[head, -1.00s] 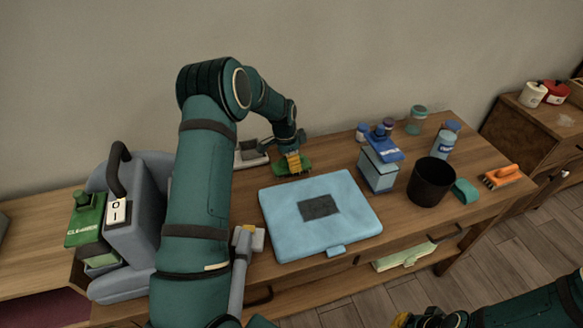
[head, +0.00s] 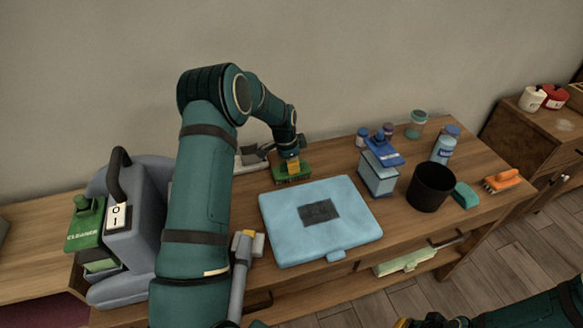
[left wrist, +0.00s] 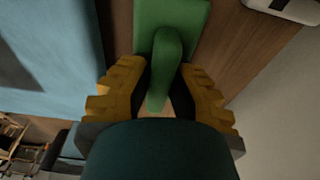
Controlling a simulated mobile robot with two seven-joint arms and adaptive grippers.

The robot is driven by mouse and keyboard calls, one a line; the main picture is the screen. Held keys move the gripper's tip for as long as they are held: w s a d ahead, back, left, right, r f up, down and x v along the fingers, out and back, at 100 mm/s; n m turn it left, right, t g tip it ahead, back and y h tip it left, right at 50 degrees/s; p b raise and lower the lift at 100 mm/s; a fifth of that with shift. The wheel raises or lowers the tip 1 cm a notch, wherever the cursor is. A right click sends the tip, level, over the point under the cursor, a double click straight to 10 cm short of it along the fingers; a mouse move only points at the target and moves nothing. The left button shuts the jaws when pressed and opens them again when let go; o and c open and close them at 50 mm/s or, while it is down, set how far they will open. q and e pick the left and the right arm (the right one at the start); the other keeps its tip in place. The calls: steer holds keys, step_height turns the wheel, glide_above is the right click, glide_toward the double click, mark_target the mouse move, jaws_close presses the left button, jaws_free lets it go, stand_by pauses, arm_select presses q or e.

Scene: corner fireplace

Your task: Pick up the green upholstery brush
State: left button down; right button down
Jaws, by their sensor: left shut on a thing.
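The green upholstery brush (head: 280,178) is at the back of the wooden table, behind the light blue case (head: 350,242). My left gripper (head: 292,166) is above it, with its yellow fingers shut on its handle. In the left wrist view, the brush (left wrist: 180,14) has its upright green handle between the two yellow fingers of my left gripper (left wrist: 165,95). I cannot tell whether the brush's underside touches the table. My right gripper (head: 425,321) shows only partly at the bottom edge, and its jaws are unclear.
A grey machine (head: 140,235) with a green cleaner container (head: 86,225) stands at the left. A blue-topped box (head: 380,175), a dark cup (head: 430,188), several bottles, a green sponge (head: 466,195) and an orange brush (head: 502,180) stand at the right. A wall is close behind.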

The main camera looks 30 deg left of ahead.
arm_select(q)
steer(key=shift+r, duration=0.45)
step_height(320, 180, up, 10)
steer(key=shift+f+p, duration=0.25)
steer(key=shift+p, duration=0.7)
steer(key=c, duration=1.5)
jaws_free()
steer(key=shift+c, duration=0.2)
jaws_close()
steer(key=shift+d, duration=0.1)
